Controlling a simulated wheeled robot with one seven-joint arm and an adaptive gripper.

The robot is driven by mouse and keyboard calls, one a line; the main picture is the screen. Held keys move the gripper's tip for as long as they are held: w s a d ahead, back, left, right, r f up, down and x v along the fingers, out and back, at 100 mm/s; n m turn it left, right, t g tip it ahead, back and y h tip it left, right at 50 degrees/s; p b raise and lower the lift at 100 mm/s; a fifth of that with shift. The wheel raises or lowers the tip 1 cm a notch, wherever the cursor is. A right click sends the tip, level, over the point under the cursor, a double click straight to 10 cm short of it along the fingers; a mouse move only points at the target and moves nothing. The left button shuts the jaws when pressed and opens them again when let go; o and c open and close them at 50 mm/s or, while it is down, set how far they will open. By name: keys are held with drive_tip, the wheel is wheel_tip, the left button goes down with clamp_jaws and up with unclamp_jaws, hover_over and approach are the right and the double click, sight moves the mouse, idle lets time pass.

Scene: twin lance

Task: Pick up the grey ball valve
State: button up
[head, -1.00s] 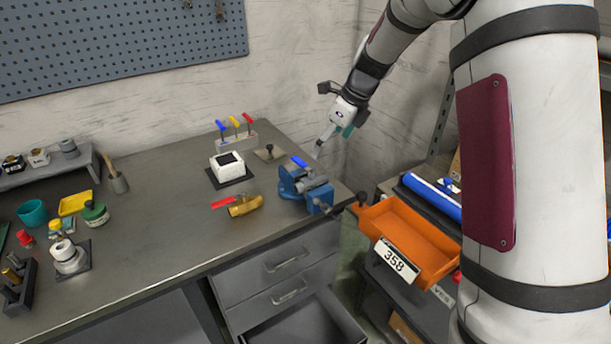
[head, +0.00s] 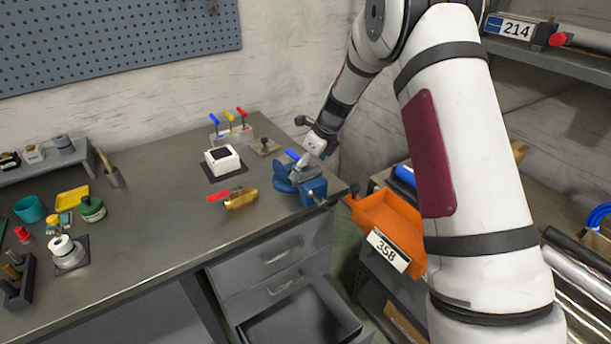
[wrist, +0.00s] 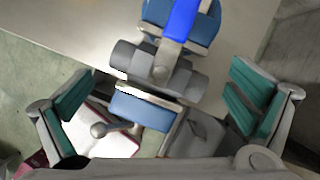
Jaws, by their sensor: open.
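The grey ball valve (head: 304,171) has a blue lever (head: 293,155) and sits in the blue vise (head: 313,188) near the right end of the workbench. In the wrist view the grey valve body (wrist: 128,58) lies crosswise between the vise's blue jaws, with its blue lever (wrist: 181,18) pointing to the top. My gripper (head: 322,150) is open and empty just behind and to the right of the valve. In the wrist view its teal-padded fingers are spread wide to the left and right, apart from the valve. The fingertips are partly hidden in the head view.
A brass valve with a red lever (head: 240,199) lies left of the vise. A white block (head: 222,160) and a rack of coloured handles (head: 232,130) stand behind it. An orange bin (head: 390,222) is right of the bench. An open drawer (head: 305,318) is below.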

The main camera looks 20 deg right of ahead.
drive_tip(key=shift+x, duration=0.85)
drive_tip(key=shift+c, duration=0.2)
drive_tip(key=shift+s+a, duration=0.1)
drive_tip(key=c, duration=2)
drive_tip(key=shift+o, duration=0.2)
